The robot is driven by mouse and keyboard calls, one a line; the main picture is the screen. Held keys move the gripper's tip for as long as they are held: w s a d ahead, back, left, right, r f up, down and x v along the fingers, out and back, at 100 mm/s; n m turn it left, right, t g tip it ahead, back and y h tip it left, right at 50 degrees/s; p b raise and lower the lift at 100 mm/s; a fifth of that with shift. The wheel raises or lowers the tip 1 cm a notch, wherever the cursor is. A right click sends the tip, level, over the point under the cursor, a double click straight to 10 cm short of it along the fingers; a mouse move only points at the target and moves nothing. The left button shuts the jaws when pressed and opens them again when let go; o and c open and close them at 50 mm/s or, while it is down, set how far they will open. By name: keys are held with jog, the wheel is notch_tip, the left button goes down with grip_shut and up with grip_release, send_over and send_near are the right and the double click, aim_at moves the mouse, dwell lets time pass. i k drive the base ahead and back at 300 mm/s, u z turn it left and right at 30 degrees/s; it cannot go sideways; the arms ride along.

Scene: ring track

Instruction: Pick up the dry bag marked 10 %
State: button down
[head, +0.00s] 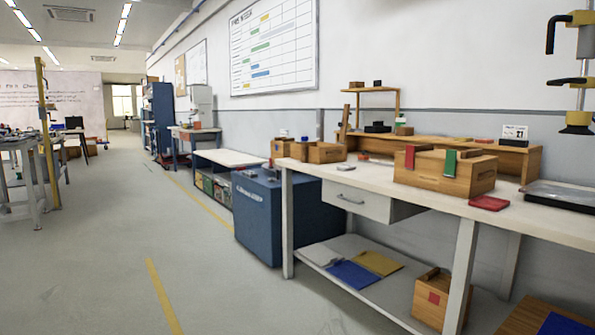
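No dry bag with a readable 10 % mark shows in the head view. Flat pieces lie on the lower shelf of the right workbench: a white one (321,255), a blue one (354,275) and a tan one (379,263). No mark is readable on them, and I cannot tell whether any is a bag.
The white-topped workbench (378,182) runs along the right, holding wooden boxes (445,171) and a red flat piece (489,203). A blue cabinet (262,215) stands beside it. Another bench (229,157) is farther back. The grey floor (110,240) at left centre is clear.

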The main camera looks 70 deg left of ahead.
aim_at(345, 166)
jog(key=u, duration=0.3)
jog(key=k, duration=0.75)
jog(key=u, duration=1.35)
jog(key=i, duration=0.85)
jog(key=u, duration=0.6)
jog(key=i, duration=0.95)
jog(key=z, duration=1.05)
jog(key=k, duration=1.2)
jog(key=z, duration=1.1)
jog(key=i, duration=0.75)
jog(key=u, duration=0.45)
jog(key=i, duration=1.6)
jog(key=u, duration=1.8)
jog(key=i, duration=1.15)
jog(key=u, duration=0.95)
